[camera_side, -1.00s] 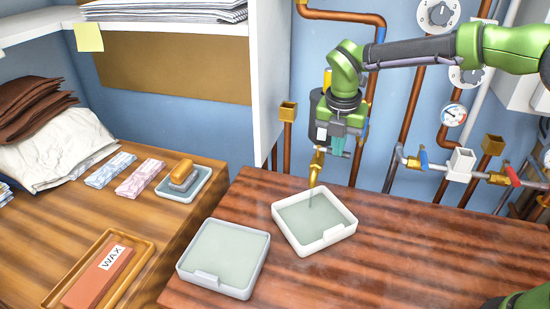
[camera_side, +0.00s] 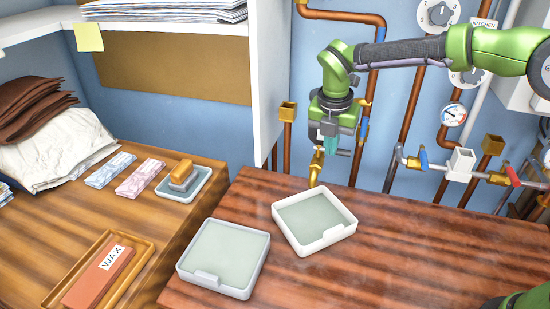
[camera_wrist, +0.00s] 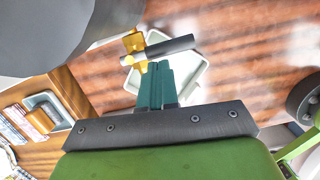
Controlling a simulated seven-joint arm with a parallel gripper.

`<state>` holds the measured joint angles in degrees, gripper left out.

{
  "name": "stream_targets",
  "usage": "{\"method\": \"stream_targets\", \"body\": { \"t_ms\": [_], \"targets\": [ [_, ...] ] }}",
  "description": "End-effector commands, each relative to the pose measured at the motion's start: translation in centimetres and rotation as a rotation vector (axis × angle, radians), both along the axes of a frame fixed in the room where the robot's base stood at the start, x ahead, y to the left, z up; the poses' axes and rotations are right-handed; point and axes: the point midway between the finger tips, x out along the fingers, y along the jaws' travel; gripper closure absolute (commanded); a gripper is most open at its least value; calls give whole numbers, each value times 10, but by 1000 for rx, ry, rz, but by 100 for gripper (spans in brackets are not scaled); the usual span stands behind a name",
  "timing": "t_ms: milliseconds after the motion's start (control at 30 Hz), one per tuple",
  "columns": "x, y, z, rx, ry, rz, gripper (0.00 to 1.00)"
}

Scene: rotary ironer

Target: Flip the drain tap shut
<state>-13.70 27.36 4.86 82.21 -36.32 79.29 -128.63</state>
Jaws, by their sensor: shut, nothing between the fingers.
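The brass drain tap (camera_side: 316,168) stands at the back edge of the dark wooden bench, its spout above the right white tray (camera_side: 322,238). No stream shows below the spout. In the wrist view the brass tap body (camera_wrist: 133,42) carries a dark lever (camera_wrist: 172,47) that lies crosswise to its right. My gripper (camera_side: 330,156) is beside the tap. In the wrist view its teal fingers (camera_wrist: 157,66) are shut and empty, with their tips close to the lever. I cannot tell whether they touch it.
A second tray (camera_side: 222,255) stands front left of the first. Copper pipes (camera_side: 405,120) and valves run along the back wall. A shelf unit's side panel (camera_side: 268,80) rises to the left of my arm.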

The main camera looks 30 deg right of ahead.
Motion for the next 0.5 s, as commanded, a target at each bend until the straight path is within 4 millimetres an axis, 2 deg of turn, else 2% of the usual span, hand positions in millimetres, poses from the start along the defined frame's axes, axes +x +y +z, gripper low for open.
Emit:
{"method": "stream_targets", "body": {
  "t_ms": [167,333,500],
  "targets": [
    [-6,7,7,1,-1,1,100],
    [-27,26,25,0,-4,6,100],
    [-29,30,67,2,-6,1,100]
  ]
}}
